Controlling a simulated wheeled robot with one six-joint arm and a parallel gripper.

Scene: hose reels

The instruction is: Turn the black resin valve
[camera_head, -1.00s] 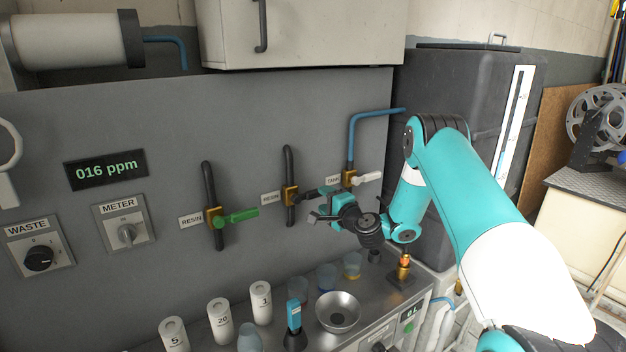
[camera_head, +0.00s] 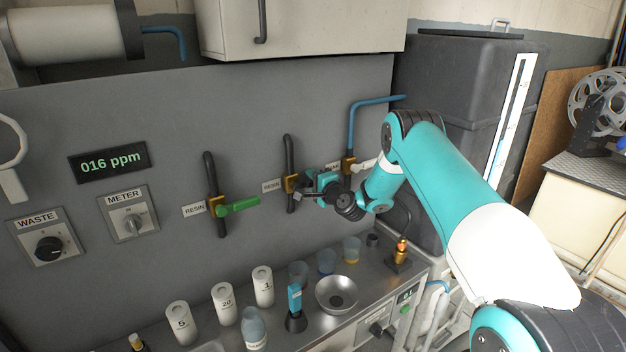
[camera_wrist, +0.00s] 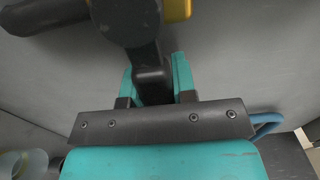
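The black resin valve has a brass body (camera_head: 291,184) on a dark pipe on the grey panel, in the middle of the head view. In the wrist view its black handle (camera_wrist: 150,75) points down from the brass body (camera_wrist: 178,9) and lies between the two teal fingers of my gripper (camera_wrist: 155,83). The fingers sit close on both sides of the handle. I cannot tell whether they press on it. In the head view my gripper (camera_head: 312,190) is at this valve and hides most of its handle.
The green-handled resin valve (camera_head: 238,206) is to the left. The tank valve with a white handle (camera_head: 364,166) is close on the right. Below is a counter with white bottles (camera_head: 263,286), cups and a metal bowl (camera_head: 337,293).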

